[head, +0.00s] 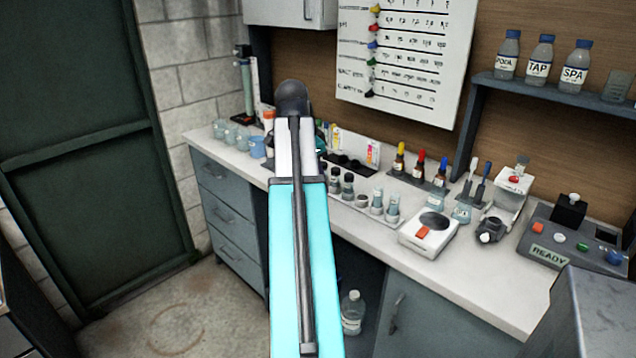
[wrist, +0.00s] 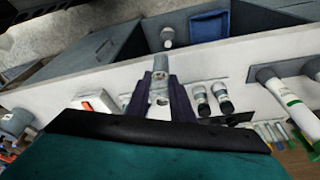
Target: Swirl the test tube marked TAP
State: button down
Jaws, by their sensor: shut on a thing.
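In the wrist view my gripper (wrist: 158,88) is shut on a small pale tube (wrist: 159,100) with a grey top, held between its two dark fingers over the white counter. The tube has a pale label with a dark mark that is too small to read, so I cannot tell whether it says TAP. In the head view my own arm hides the gripper and the held tube. Small tubes (head: 377,201) stand in a rack on the counter, right of my arm; their labels are unreadable there.
Dark-capped vials (head: 347,185) stand close to the right of my arm. A white device with a red button (head: 428,233), dropper bottles (head: 418,167) and a READY console (head: 570,240) crowd the counter's right. Bottles marked POOL, TAP (head: 540,62) and SPA stand on the shelf.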

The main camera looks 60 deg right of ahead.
jog(key=shift+r+p, duration=1.7)
jog(key=shift+r, duration=0.6)
jog(key=shift+r+p, duration=0.1)
jog(key=shift+p, duration=0.35)
